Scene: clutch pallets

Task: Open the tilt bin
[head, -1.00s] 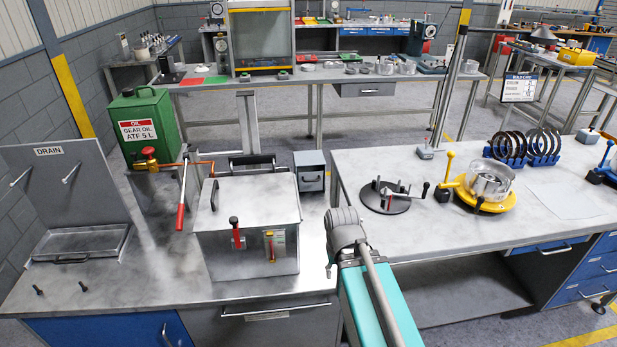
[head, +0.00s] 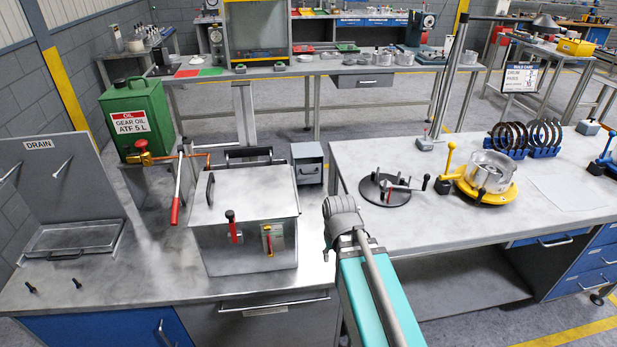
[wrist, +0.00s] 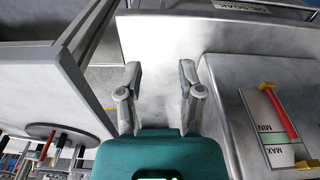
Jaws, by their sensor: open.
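No thing in view is plainly labelled as a tilt bin. A dark grey front panel (head: 235,328) with a wide bar handle (head: 275,304) and a small label sits shut under the left bench. A small grey box (head: 307,173) with a front handle stands shut behind the lidded tank. I cannot tell which is the bin. My gripper (wrist: 159,78) is open and empty, its two fingers apart over bare bench top beside the tank. In the head view my arm hides its fingertips.
The metal tank (head: 215,253) with a closed lid and red-handled gauges stands left of my arm. It also shows close right of my fingers in the wrist view (wrist: 225,110). The right bench (head: 400,230) carries a black round fixture (head: 385,190). A gap separates the benches.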

